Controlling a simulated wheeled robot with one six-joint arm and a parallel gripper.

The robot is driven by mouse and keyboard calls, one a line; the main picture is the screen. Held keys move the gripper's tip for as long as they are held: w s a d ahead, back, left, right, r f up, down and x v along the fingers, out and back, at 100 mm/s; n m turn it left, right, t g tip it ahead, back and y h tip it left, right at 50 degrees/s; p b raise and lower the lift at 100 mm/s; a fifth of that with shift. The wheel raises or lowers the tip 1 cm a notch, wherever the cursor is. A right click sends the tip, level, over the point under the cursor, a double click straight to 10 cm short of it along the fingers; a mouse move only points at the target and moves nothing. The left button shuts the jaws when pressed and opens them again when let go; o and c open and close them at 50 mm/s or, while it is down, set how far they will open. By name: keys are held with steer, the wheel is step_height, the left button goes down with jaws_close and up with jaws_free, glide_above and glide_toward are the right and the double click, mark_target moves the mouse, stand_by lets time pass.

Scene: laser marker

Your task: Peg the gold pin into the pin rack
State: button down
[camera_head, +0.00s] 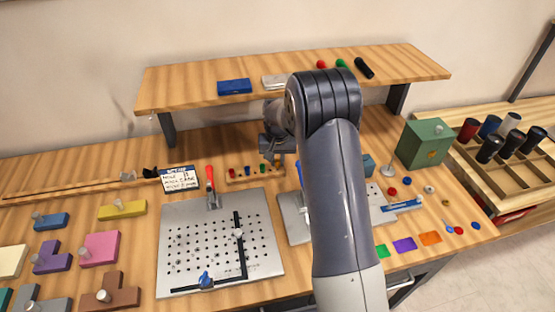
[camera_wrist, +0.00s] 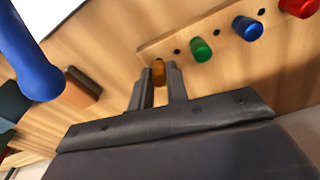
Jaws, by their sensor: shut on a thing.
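In the wrist view my gripper (camera_wrist: 162,84) is shut on the gold pin (camera_wrist: 158,70), an amber peg whose top shows between the fingertips. The pin is at the end of the wooden pin rack (camera_wrist: 170,40), just past the green pin. Whether it sits in a hole is hidden by the fingers. The rack holds a green pin (camera_wrist: 200,50), a blue pin (camera_wrist: 247,28) and a red pin (camera_wrist: 298,6), with small dark holes beside them. In the head view the rack (camera_head: 240,181) stands on the bench, and my arm hides its right end.
A perforated plate (camera_head: 180,255) with a red-handled clamp (camera_head: 211,178) lies in front of the rack. A shelf (camera_head: 200,97) stands above and behind. A green box (camera_head: 424,143) is at the right. In the wrist view a blue handle (camera_wrist: 35,60) is close at left.

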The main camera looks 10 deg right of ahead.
steer(key=shift+f+b, duration=0.4)
steer(key=shift+f, duration=0.15)
steer(key=c, duration=1.3)
jaws_free()
steer(key=shift+r, duration=0.15)
step_height(320, 180, up, 11)
steer(key=s+b, duration=0.1)
steer(key=shift+s+a+f, duration=0.15)
steer(key=shift+f, duration=0.05)
